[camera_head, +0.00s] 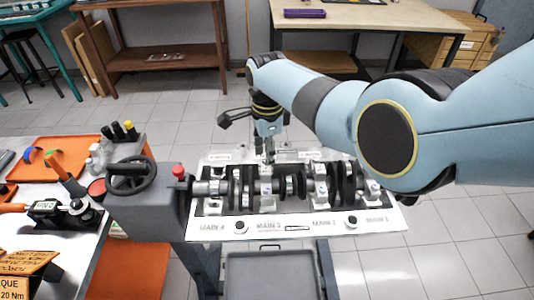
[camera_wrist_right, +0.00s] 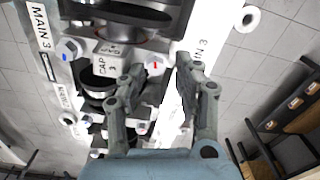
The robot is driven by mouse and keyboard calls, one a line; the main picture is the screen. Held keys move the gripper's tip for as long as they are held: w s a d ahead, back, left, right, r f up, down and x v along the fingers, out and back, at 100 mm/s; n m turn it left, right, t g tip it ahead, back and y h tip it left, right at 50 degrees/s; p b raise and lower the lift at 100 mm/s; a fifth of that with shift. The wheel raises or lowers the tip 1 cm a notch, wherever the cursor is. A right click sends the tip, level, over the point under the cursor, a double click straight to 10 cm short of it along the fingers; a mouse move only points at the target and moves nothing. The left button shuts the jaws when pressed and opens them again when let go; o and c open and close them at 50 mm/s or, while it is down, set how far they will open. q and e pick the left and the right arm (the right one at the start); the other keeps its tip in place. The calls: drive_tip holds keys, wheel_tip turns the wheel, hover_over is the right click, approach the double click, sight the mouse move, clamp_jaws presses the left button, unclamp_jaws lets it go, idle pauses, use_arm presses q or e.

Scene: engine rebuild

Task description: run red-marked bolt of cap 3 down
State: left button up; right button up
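Cap 3 (camera_wrist_right: 103,68) is a light metal block lettered "CAP 3" on the crankshaft in the right wrist view. Its red-marked bolt (camera_wrist_right: 155,65) shows a pale hex head with a red dash; a blue-marked bolt (camera_wrist_right: 68,49) is at the other end. My right gripper (camera_wrist_right: 160,72) is open, its fingertips apart on either side of the red-marked bolt in the picture. Contact and bolt height cannot be told. In the head view my right gripper (camera_head: 268,154) points down at the far side of the engine block, behind cap 3 (camera_head: 267,199). My left gripper is out of view.
The white engine plate (camera_head: 290,228) carries MAIN labels and the crankshaft (camera_head: 247,187). A tool bench (camera_head: 40,235) is further left. A grey tray (camera_head: 270,275) is below.

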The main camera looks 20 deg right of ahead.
drive_tip(key=shift+o, duration=0.3)
drive_tip(key=shift+s+f, duration=0.15)
drive_tip(key=shift+f, duration=0.05)
drive_tip(key=shift+r, duration=4.05)
drive_tip(key=f+n+b, duration=0.1)
drive_tip(key=f+n, duration=0.1)
drive_tip(key=n, duration=0.2)
drive_tip(key=f+n+b, duration=0.2)
drive_tip(key=f+n, duration=0.1)
drive_tip(key=n, duration=0.2)
drive_tip(key=f+n+b, duration=0.2)
drive_tip(key=f+n, duration=0.1)
drive_tip(key=n, duration=0.1)
drive_tip(key=shift+a+f+n, duration=0.2)
drive_tip(key=shift+n, duration=0.2)
clamp_jaws()
